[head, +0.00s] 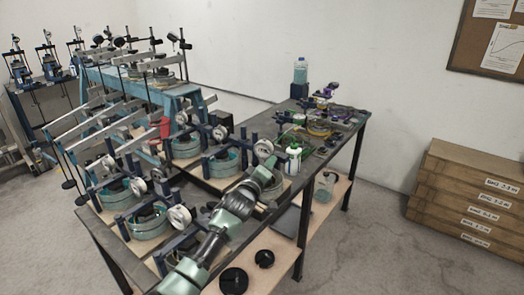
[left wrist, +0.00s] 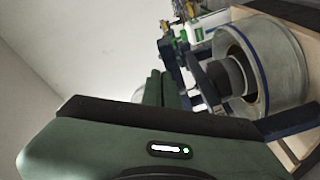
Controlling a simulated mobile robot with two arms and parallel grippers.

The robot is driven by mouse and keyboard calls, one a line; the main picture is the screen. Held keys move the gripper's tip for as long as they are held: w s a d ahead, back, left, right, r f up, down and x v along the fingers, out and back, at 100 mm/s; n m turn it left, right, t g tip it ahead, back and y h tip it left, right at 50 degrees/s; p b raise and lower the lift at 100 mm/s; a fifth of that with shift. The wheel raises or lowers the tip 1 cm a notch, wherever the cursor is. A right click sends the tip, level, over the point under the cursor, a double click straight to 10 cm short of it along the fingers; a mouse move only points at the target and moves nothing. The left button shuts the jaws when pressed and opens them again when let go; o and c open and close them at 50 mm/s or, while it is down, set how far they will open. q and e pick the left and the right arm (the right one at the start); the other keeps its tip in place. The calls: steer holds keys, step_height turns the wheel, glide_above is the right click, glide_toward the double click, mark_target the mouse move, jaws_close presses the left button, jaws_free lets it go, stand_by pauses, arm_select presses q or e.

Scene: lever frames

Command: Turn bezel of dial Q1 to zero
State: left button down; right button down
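Several white-faced dials stand on the row of ring-shaped cells on the bench; no label Q1 can be read. The nearest dial to my gripper (head: 263,148) is at the right end of the front row, its face toward the head camera. My left gripper (head: 268,162) reaches up to just below and right of this dial; contact cannot be made out. In the left wrist view its two dark green fingers (left wrist: 162,90) lie close together, with nothing visible between them. The dial's bezel is largely hidden there. My right gripper is not in view.
A round cell with a clear wall (left wrist: 285,75) stands close beside the fingers. Other dials (head: 220,132) and (head: 180,217) stand on neighbouring cells. Black discs (head: 233,280) lie on the lower wooden shelf. A white-green bottle (head: 293,158) stands right of the gripper.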

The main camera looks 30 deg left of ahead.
arm_select(q)
steer(key=shift+f, duration=0.1)
steer(key=shift+s+d+p, duration=0.1)
steer(key=shift+s+p, duration=0.3)
steer(key=shift+s, duration=0.05)
steer(key=s+p, duration=0.1)
steer(key=s, duration=0.1)
steer(key=s+d+p, duration=0.1)
steer(key=s+p, duration=0.1)
steer(key=s, duration=0.1)
steer(key=shift+d+f, duration=0.1)
